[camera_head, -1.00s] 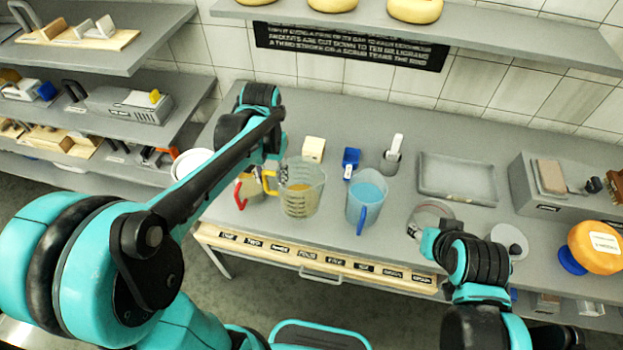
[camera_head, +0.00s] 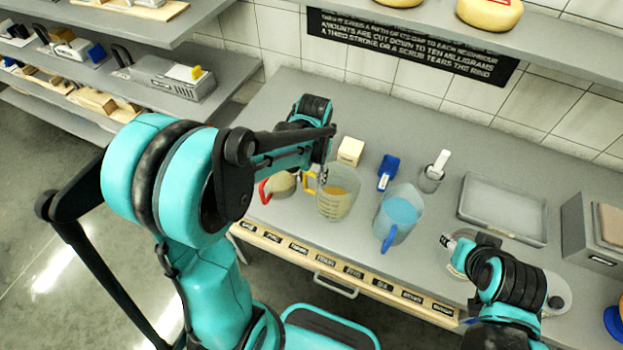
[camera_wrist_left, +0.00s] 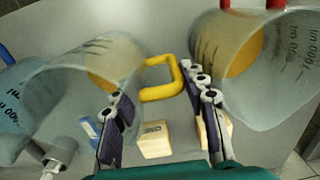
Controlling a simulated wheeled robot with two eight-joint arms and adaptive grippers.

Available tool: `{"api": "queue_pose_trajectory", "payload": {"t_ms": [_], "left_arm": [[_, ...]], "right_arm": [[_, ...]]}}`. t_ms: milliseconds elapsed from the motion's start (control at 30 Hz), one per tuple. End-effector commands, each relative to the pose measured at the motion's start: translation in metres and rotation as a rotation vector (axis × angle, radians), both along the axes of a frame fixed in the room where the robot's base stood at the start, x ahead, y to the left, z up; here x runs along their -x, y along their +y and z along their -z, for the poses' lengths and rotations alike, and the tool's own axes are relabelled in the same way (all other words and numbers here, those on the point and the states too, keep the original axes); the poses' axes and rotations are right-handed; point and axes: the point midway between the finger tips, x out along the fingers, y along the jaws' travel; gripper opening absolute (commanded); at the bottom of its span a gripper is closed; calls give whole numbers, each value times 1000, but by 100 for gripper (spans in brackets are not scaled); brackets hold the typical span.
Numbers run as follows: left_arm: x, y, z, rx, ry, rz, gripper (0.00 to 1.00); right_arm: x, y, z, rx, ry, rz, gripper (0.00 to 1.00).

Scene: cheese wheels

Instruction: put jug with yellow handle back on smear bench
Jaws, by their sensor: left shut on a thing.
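The clear jug with the yellow handle (camera_head: 340,200) is upright at the grey bench (camera_head: 285,105), with amber liquid inside. I cannot tell whether its base touches the bench. It also shows in the left wrist view (camera_wrist_left: 75,85), with its yellow handle (camera_wrist_left: 160,93) between my fingers. My left gripper (camera_head: 322,178) is shut on this handle; its fingers (camera_wrist_left: 163,125) show in the wrist view. My right gripper (camera_head: 450,243) is over a round dish at the bench front; its jaw state is unclear.
The red-handled jug (camera_head: 280,187) stands close left, the blue jug (camera_head: 398,215) to the right. Behind are a pale block (camera_head: 350,151), a blue item (camera_head: 388,172) and a scoop in a cup (camera_head: 434,172). A grey tray (camera_head: 503,208) lies farther right. A shelf overhangs the back.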

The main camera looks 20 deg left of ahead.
Motion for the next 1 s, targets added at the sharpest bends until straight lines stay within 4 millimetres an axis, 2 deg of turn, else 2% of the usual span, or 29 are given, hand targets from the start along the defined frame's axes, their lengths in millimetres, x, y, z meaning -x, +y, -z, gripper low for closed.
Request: {"api": "queue_pose_trajectory", "payload": {"t_ms": [67,400,433,767,867,1000], "left_arm": [[0,0,7,0,0,0,0],[0,0,10,0,0,0,0],[0,0,9,0,0,0,50],[0,0,7,0,0,0,51],[0,0,-1,0,0,0,51],[0,-1,-28,0,0,0,51]], "right_arm": [[0,0,3,0,0,0,42],[0,0,6,0,0,0,42],[0,0,5,0,0,0,42],[0,0,3,0,0,0,42],[0,0,-1,0,0,0,42],[0,0,-10,0,0,0,42]]}}
